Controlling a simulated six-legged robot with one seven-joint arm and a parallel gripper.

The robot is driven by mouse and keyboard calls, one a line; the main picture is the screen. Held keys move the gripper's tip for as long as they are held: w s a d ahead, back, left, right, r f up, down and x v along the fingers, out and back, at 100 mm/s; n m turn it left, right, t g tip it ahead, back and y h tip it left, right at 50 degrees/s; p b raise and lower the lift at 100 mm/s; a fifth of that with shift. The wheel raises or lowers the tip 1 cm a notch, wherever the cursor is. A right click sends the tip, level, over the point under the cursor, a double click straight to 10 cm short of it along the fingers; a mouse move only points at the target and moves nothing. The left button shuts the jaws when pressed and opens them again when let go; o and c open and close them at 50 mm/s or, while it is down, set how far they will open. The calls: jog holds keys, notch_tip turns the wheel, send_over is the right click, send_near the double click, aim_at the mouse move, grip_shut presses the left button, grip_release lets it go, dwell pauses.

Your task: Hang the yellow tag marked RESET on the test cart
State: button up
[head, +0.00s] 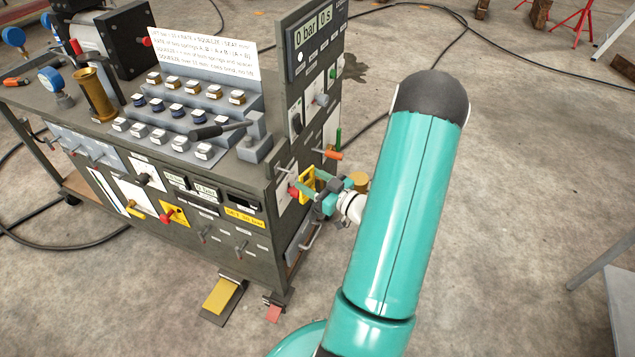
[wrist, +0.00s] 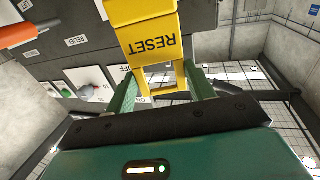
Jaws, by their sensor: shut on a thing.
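The yellow tag marked RESET (wrist: 150,42) fills the upper middle of the wrist view, its lettering upside down. In the head view the tag (head: 307,183) is small and partly hidden by my gripper (head: 318,190). My gripper (wrist: 160,82) is shut on the tag, with one green finger on each side of its narrower open frame. The test cart (head: 250,262) is a dark grey bench with panels and controls. The tag is beside the cart's right end panel; I cannot tell whether they touch.
An orange handle (head: 332,154) sticks out of the end panel above the tag; it also shows in the wrist view (wrist: 22,34). A red knob (head: 293,191) is close to the tag. A yellow pedal (head: 221,295) is by the cart's foot. Concrete floor on the right is mostly clear.

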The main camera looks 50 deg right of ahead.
jog(key=w+a, duration=0.2)
jog(key=w, duration=0.4)
jog(key=shift+f, duration=0.45)
jog(key=shift+a, duration=0.1)
dwell(0.7)
jog(key=o, duration=1)
jog(key=shift+o, duration=0.2)
jog(key=s+d, duration=0.1)
jog(key=s, duration=1.2)
jog(key=shift+s, duration=0.4)
